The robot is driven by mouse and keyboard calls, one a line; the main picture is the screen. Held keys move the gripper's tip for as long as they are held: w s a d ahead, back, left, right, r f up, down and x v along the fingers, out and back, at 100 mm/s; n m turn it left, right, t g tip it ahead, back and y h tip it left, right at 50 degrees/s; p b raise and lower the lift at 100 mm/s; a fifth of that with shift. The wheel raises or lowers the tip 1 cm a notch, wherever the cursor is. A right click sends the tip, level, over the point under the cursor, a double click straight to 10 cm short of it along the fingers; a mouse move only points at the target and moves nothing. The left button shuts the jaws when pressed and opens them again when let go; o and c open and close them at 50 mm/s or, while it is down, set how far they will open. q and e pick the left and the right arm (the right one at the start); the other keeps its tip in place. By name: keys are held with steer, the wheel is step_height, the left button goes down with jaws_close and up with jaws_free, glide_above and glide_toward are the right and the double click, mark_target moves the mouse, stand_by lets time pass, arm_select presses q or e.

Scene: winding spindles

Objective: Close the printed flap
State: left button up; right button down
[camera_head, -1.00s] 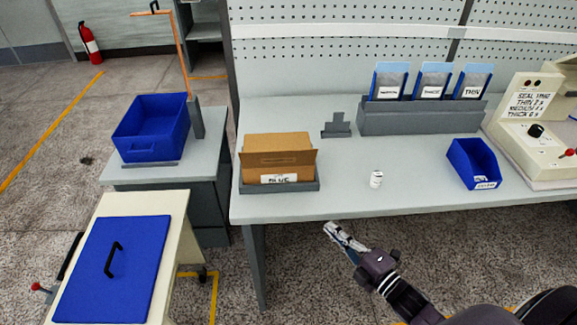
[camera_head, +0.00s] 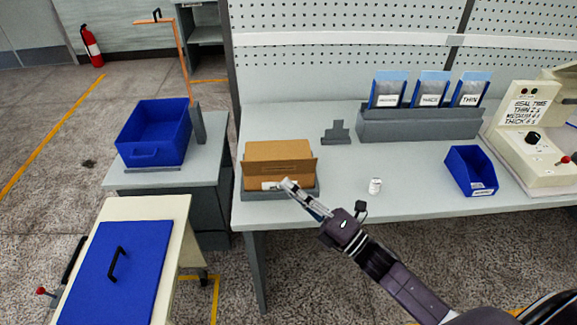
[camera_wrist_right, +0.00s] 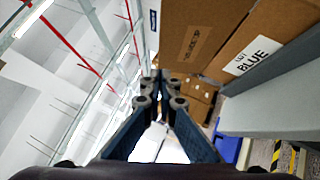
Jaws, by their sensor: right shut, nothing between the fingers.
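A brown cardboard box (camera_head: 250,181) sits in a grey holder (camera_head: 249,193) at the bench's front left. Its front flap (camera_head: 262,166) stands out along the front top edge. In the right wrist view a brown panel with dark print (camera_wrist_right: 192,45) is beside a panel with a white "LOT BLUE" label (camera_wrist_right: 252,56). My right gripper (camera_head: 285,184) is shut and empty, at the box front, partly covering the label. Its fingertips (camera_wrist_right: 160,90) also show in the right wrist view; contact with the box cannot be told. My left gripper is not in view.
A small white container (camera_head: 375,186) stands right of the box. A grey rack (camera_head: 420,125) holds blue-topped packets behind it. A blue bin (camera_head: 470,171) and a sealing machine (camera_head: 530,140) are at the right.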

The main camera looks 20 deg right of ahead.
mark_target(277, 161)
steer(key=shift+w+d+r+p, duration=0.15)
steer(key=shift+w+r+p, duration=0.1)
steer(key=shift+w, duration=0.4)
steer(key=shift+w+d+r+p, duration=0.1)
steer(key=shift+w+r+p, duration=0.15)
steer(key=shift+w, duration=0.45)
steer(key=shift+w+d+r+p, duration=0.2)
steer(key=shift+w+r, duration=0.1)
steer(key=shift+w, duration=0.35)
steer(key=shift+w, duration=0.1)
